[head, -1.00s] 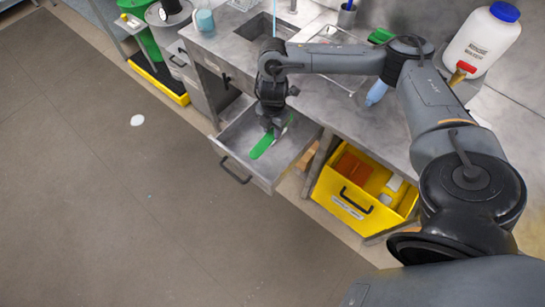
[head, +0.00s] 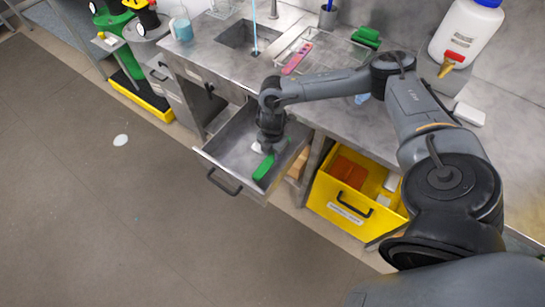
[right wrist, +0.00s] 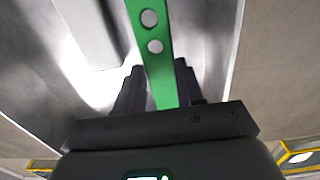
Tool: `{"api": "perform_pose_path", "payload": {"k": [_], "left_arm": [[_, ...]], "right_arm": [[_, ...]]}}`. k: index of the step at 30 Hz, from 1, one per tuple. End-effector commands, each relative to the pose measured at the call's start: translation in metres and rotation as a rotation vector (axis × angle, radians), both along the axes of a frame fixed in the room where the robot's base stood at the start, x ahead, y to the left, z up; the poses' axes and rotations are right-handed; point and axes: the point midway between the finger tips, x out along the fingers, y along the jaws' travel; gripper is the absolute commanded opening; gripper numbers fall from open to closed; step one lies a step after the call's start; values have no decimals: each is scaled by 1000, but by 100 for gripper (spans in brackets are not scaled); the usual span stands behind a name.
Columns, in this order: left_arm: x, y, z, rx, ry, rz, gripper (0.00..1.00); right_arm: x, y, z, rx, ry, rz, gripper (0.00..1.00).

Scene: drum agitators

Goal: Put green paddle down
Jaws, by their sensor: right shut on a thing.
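The green paddle (head: 264,167) is over the open metal drawer (head: 227,158), near its right side. My right gripper (head: 267,148) is shut on one end of it. In the right wrist view, the green paddle (right wrist: 151,47), with two round holes, stands between the fingers of my right gripper (right wrist: 160,85). I cannot tell whether the paddle touches the drawer floor. A small white item (head: 257,147) lies in the drawer beside the gripper. My left gripper is not in view.
A yellow bin (head: 327,190) with a black handle stands right of the drawer. The steel bench (head: 337,115) above holds a sink (head: 247,37), a clear tray (head: 335,47), a pink item (head: 297,58) and a white jug with a blue cap (head: 465,35).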

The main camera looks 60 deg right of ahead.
Motion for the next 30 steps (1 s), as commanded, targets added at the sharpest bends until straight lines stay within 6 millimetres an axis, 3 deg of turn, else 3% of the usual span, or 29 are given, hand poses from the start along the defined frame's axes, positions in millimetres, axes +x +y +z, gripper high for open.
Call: {"api": "perform_pose_path", "payload": {"k": [7,20,21,26,30], "left_arm": [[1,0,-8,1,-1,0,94],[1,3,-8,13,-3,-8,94],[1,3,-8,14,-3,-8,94],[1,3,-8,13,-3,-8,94],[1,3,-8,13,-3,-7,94]], "right_arm": [[0,0,-30,-1,1,1,7],[0,0,-35,-1,0,0,7],[0,0,-35,-1,0,0,40],[0,0,-35,-1,0,0,63],[0,0,-35,-1,0,0,63]]}}
